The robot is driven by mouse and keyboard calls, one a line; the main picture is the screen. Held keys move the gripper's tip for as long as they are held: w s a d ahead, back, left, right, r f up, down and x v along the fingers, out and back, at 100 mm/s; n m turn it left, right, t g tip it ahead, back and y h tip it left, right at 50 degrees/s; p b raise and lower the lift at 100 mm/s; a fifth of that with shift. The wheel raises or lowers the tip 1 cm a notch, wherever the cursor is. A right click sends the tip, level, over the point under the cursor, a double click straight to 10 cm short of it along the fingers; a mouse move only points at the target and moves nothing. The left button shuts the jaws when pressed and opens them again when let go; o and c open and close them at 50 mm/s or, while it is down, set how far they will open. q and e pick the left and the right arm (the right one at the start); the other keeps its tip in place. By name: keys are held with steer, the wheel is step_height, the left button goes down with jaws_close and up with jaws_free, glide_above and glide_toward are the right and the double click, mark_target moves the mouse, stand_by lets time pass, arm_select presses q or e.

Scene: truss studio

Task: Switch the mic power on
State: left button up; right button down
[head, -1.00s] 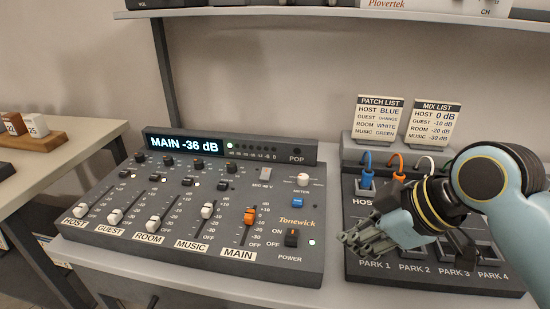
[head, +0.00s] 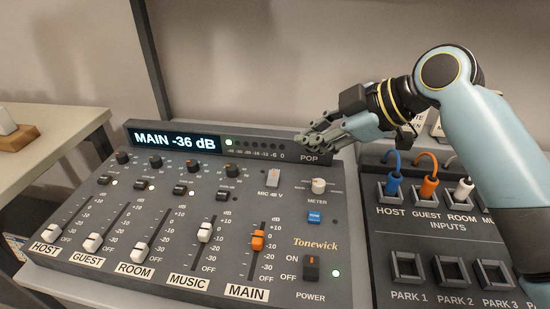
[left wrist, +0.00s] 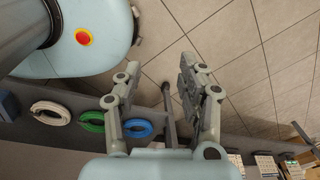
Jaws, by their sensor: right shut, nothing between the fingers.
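The mixing console (head: 165,225) stands on the desk with its display reading MAIN -36 dB. My left gripper (left wrist: 155,75) is open and empty, away from the console, above the tiled floor.
The METER knob (head: 319,185) and a blue button (head: 314,217) sit close to the mic switch. The patch box (head: 430,262) with coloured plugs stands to the right, under my right arm. Coiled cables (left wrist: 92,122) show in the left wrist view.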

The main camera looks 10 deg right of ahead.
glide_above(276, 176)
steer(key=s, duration=0.1)
steer(key=f, duration=0.7)
steer(key=shift+s+a, duration=0.1)
steer(key=shift+a, duration=0.3)
steer(key=shift+w+d+f, duration=0.15)
steer(key=shift+w+f, duration=0.05)
steer(key=shift+f, duration=0.35)
steer(key=shift+w+d+f, duration=0.15)
steer(key=shift+w+f, duration=0.05)
steer(key=shift+f, duration=0.35)
steer(key=shift+w+d+f, duration=0.1)
steer(key=shift+w+f, duration=0.1)
steer(key=shift+f, duration=0.35)
arm_select(q)
steer(key=shift+w, duration=0.65)
